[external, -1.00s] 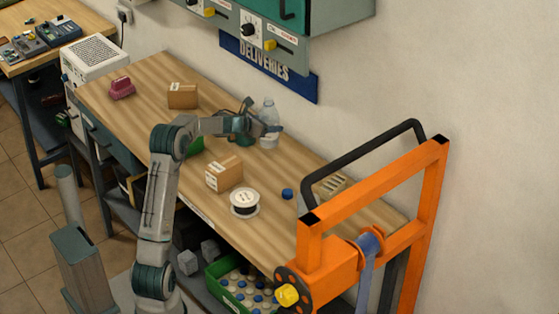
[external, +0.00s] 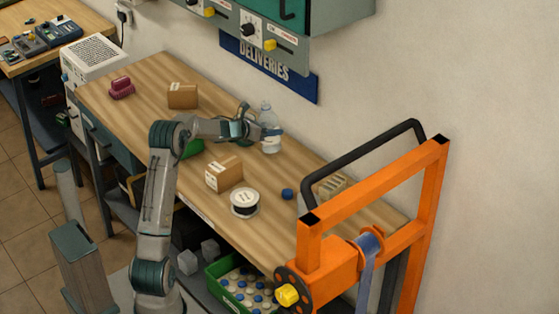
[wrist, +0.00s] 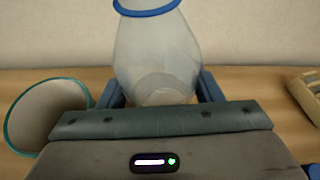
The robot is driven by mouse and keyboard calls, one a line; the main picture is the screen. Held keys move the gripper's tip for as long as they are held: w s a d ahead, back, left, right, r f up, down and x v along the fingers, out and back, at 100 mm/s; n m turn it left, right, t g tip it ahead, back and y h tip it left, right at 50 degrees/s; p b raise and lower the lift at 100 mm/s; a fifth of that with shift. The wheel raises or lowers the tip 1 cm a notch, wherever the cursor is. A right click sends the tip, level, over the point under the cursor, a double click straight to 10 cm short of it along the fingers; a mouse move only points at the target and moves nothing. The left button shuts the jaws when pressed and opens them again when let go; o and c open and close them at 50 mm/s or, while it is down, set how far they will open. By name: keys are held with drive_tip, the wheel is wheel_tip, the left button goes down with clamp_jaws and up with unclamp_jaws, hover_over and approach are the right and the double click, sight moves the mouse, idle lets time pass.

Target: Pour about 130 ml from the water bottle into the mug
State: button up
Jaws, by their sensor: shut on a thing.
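The water bottle (external: 270,130) is clear plastic and roughly upright over the back of the wooden bench. In the wrist view the bottle (wrist: 155,50) stands between my fingers, with a blue ring at its neck. My gripper (external: 257,130) is shut on the bottle's body; its fingers (wrist: 160,92) show on both sides of it. I cannot tell whether the bottle's base touches the bench. The mug (wrist: 45,112), pale with a teal rim, is left of the bottle in the wrist view. In the external view my gripper mostly hides the mug.
A blue cap (external: 287,194), a wire spool (external: 245,202) and a cardboard box (external: 224,174) lie nearer the bench front. Another box (external: 182,96) and a maroon object (external: 121,88) are farther left. An orange frame (external: 375,185) stands at the right end.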

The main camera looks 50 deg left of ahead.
sight(269, 109)
wheel_tip(269, 109, up, 2)
drive_tip(key=p, duration=0.2)
drive_tip(key=n+h+p, duration=0.1)
drive_tip(key=p, duration=0.1)
drive_tip(key=shift+a+r+n+t, duration=0.1)
drive_tip(key=shift+r+n+t, duration=0.15)
drive_tip(key=shift+n+t, duration=0.05)
drive_tip(key=r+n+p, duration=0.1)
drive_tip(key=p, duration=0.1)
drive_tip(key=r+n+t+h+p, duration=0.1)
drive_tip(key=shift+s+a+r+p, duration=0.1)
drive_tip(key=shift+a+p, duration=0.2)
drive_tip(key=shift+p, duration=0.1)
drive_tip(key=shift+d+f+n+t+h, duration=0.3)
drive_tip(key=shift+f+n+t, duration=0.2)
drive_tip(key=shift+n, duration=0.4)
drive_tip(key=shift+d+r+n+t+h+p, duration=0.3)
drive_tip(key=shift+d+r+n+p, duration=0.1)
drive_tip(key=shift+r+n, duration=0.35)
drive_tip(key=shift+w+d+f+n+b, duration=0.15)
drive_tip(key=shift+w+f+n+b, duration=0.1)
drive_tip(key=shift+f+n+b, duration=0.4)
drive_tip(key=shift+d+r+n+t+p, duration=0.25)
drive_tip(key=shift+r+n+t+p, duration=0.35)
drive_tip(key=shift+r+n+t, duration=0.2)
drive_tip(key=shift+s+a+r+n+t+p, duration=0.1)
drive_tip(key=shift+a+r+n+t+p, duration=0.3)
drive_tip(key=shift+r+n+p, duration=0.45)
drive_tip(key=shift+r+n, duration=0.1)
drive_tip(key=shift+n, duration=0.35)
